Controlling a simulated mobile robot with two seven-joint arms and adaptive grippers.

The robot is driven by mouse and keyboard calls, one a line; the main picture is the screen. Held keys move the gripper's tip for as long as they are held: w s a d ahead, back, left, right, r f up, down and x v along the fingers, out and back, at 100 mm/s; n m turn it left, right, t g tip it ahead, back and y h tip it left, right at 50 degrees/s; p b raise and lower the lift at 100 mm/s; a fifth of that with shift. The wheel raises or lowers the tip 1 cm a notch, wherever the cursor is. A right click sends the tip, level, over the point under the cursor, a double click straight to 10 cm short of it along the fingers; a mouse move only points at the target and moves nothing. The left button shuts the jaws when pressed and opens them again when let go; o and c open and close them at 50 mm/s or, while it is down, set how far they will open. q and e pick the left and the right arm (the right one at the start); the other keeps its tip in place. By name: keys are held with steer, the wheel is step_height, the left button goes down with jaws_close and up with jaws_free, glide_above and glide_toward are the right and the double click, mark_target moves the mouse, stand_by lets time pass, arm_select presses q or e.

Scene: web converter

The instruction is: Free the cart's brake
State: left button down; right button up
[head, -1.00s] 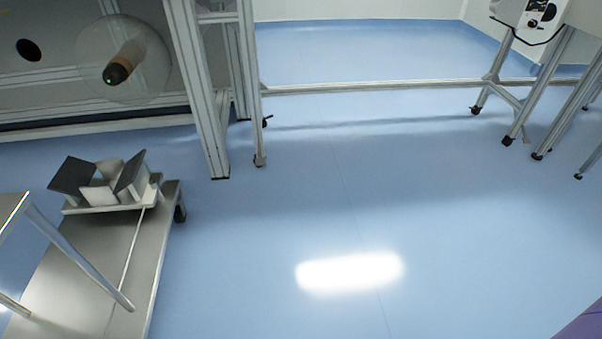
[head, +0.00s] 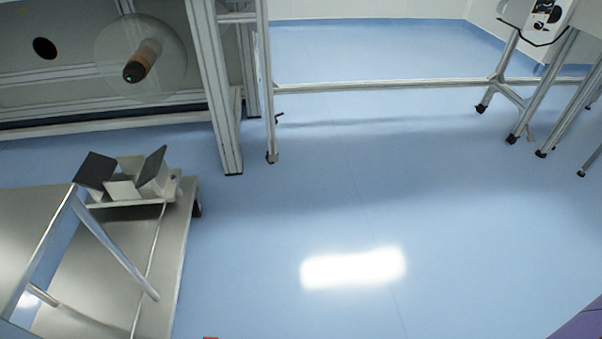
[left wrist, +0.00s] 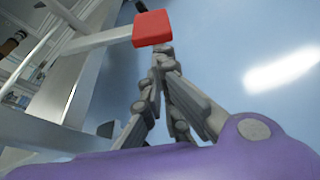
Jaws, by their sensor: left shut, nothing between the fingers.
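The metal cart (head: 105,256) stands at the lower left of the head view. It has a flat deck, a bent tube frame and a V-shaped cradle with dark pads (head: 97,170). A red block-shaped pad (left wrist: 153,27), perhaps the brake lever's end, sits at the end of a pale bar in the left wrist view. A sliver of red (head: 210,337) shows at the bottom edge of the head view. My left gripper (left wrist: 161,52) is shut and empty, its tips just below the red pad; contact cannot be told. My right gripper is not in view.
A machine frame (head: 225,90) with a roll spindle (head: 141,63) stands behind the cart at the upper left. A stand on thin legs (head: 530,85) is at the upper right. The blue floor (head: 370,200) between them is clear.

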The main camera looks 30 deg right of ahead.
arm_select(q)
steer(key=shift+n, duration=0.4)
steer(key=r, duration=0.1)
steer(key=d+r+p, duration=0.1)
steer(key=r, duration=0.1)
steer(key=s+d+r+p, duration=0.1)
steer(key=shift+d+r, duration=0.25)
steer(key=shift+r, duration=0.05)
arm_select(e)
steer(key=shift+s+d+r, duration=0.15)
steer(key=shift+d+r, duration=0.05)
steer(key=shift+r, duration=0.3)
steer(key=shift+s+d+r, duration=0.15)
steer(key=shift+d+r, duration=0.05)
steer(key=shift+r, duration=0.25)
arm_select(q)
steer(key=shift+w+r, duration=0.1)
steer(key=v, duration=1.2)
steer(key=shift+a, duration=0.15)
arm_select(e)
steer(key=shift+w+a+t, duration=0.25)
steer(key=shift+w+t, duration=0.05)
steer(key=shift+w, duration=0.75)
